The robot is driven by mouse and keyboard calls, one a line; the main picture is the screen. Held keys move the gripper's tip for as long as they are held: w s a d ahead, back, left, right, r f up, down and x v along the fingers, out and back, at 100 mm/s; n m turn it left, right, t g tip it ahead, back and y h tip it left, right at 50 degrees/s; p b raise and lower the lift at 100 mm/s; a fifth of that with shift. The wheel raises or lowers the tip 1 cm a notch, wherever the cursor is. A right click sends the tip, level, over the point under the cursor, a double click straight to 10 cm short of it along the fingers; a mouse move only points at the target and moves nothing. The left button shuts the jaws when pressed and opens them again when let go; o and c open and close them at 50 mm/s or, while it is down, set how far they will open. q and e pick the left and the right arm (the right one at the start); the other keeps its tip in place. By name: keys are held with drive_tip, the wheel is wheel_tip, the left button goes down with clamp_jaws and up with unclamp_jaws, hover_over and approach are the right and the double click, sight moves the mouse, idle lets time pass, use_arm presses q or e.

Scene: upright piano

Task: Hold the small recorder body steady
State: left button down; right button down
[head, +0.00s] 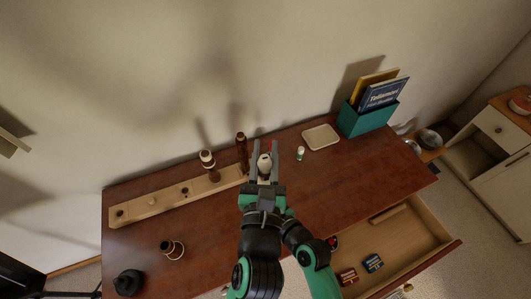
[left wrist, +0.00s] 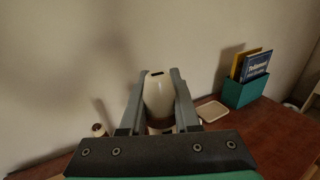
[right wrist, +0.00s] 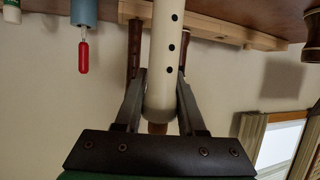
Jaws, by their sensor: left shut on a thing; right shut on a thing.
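The small recorder is cream. Its top part (head: 265,163) is between the fingers of my left gripper (head: 273,158), above the desk's middle. In the left wrist view (left wrist: 159,97) this tapered piece has a dark slot at its tip and is pinched by both fingers. In the right wrist view the cream body (right wrist: 167,45) shows several dark finger holes. My right gripper (right wrist: 160,105) is shut on it, one finger on each side. A brown end piece (right wrist: 157,128) shows beyond it. In the head view my right gripper is hidden behind the left one.
A long wooden stand (head: 160,202) runs along the wall, with brown recorder parts (head: 242,150) upright at its right end. A cream tray (head: 320,137), a small bottle (head: 300,153) and a teal book box (head: 368,119) lie right. The drawer (head: 410,235) is open in front.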

drive_tip(key=shift+c, duration=2.1)
unclamp_jaws()
drive_tip(key=v, duration=0.7)
drive_tip(key=shift+s+d, duration=0.15)
drive_tip(key=shift+d, duration=0.05)
drive_tip(key=shift+r, duration=0.1)
